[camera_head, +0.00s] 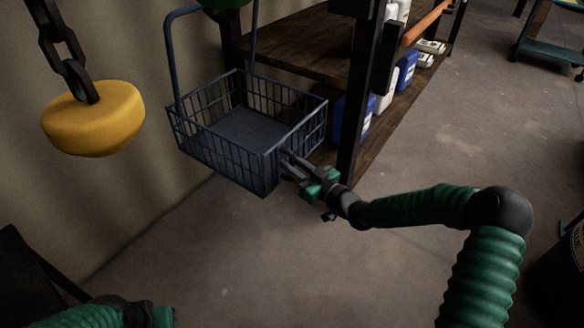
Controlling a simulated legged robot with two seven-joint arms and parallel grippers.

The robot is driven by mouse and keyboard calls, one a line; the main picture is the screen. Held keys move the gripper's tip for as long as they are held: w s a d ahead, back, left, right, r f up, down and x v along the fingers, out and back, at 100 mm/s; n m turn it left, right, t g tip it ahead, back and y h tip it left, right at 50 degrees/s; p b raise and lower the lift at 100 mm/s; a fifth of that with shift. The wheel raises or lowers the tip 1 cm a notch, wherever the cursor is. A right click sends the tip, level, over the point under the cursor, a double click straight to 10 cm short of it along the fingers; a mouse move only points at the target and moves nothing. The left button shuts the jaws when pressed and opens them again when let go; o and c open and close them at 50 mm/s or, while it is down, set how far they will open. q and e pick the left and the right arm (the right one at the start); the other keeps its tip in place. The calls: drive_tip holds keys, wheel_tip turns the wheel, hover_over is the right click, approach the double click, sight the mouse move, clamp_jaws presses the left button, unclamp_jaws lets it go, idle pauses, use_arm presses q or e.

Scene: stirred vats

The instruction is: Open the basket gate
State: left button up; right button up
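A dark blue wire basket (222,165) with a tall handle (171,62) hangs left of the middle, and its flat floor looks empty. The gate is hard to tell from the other wire sides. The right-hand wire side (308,130) stands upright, in line with the rim. My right gripper (285,165) is at the basket's near right corner, with its dark fingers apart. I cannot tell whether they touch the wires. My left arm shows only at the bottom left edge. Its gripper (148,316) is mostly cut off.
A yellow block (93,118) hangs on a dark chain (68,50) at the upper left. A wooden shelf rack (300,50) with a dark post (357,110) stands behind the basket, holding blue and white containers (405,70). The floor in front is clear.

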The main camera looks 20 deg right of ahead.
drive_tip(key=shift+w+a, duration=0.1)
drive_tip(key=shift+a, duration=0.05)
clamp_jaws()
idle(1.4)
